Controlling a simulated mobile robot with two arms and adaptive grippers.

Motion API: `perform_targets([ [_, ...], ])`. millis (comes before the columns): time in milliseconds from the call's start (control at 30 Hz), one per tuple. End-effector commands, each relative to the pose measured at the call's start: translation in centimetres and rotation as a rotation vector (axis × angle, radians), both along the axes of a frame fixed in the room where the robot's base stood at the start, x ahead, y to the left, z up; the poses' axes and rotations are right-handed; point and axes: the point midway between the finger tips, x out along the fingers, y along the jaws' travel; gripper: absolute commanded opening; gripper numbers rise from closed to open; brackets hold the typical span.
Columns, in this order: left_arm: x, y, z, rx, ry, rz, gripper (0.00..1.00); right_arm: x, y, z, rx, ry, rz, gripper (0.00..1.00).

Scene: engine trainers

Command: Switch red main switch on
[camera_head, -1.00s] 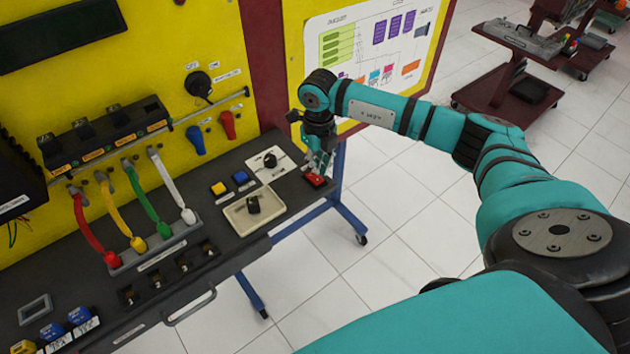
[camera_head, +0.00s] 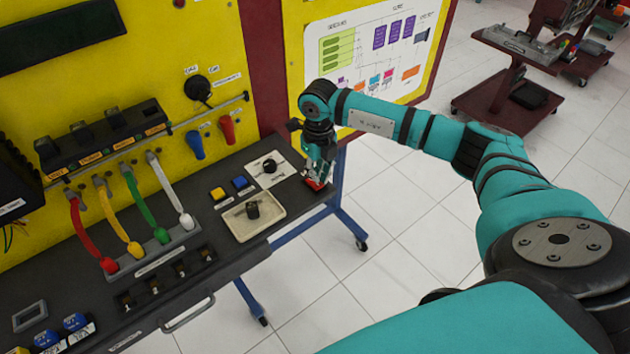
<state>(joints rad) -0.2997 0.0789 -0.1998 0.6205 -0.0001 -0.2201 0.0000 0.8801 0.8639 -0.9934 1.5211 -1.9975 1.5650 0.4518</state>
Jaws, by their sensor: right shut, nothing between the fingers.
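The red main switch (camera_head: 317,184) sits at the right end of the dark bench top, near its corner. My right gripper (camera_head: 315,177) points down at it and is shut, with nothing between its fingers. The fingertips are at the switch and cover part of it; I cannot tell whether they touch it. The switch's position, on or off, cannot be made out. My left gripper is not in view.
A beige tray with a black knob (camera_head: 252,211), a yellow button (camera_head: 218,193), a blue button (camera_head: 239,182) and a white plate with a black knob (camera_head: 268,168) lie left of the gripper. Coloured cables (camera_head: 133,205) stand further left. The yellow panel (camera_head: 240,60) rises behind.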

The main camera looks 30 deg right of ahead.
Motion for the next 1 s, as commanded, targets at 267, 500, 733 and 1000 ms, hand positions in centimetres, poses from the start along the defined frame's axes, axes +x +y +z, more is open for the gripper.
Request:
perform_targets([
  [267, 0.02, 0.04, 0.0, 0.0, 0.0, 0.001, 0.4, 0.0, -0.01, 0.01, 0.0, 0.0, 0.0, 0.0],
  [500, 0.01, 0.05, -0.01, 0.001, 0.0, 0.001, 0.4, 0.0, -0.01, -0.01, 0.0, 0.0, 0.0, 0.0],
  [733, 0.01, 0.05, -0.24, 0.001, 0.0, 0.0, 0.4, 0.0, -0.01, -0.29, 0.0, 0.0, 0.0, 0.0],
  [1000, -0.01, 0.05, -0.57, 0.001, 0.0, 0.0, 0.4, -0.01, -0.01, -0.71, 0.0, 0.0, 0.0, 0.0],
])
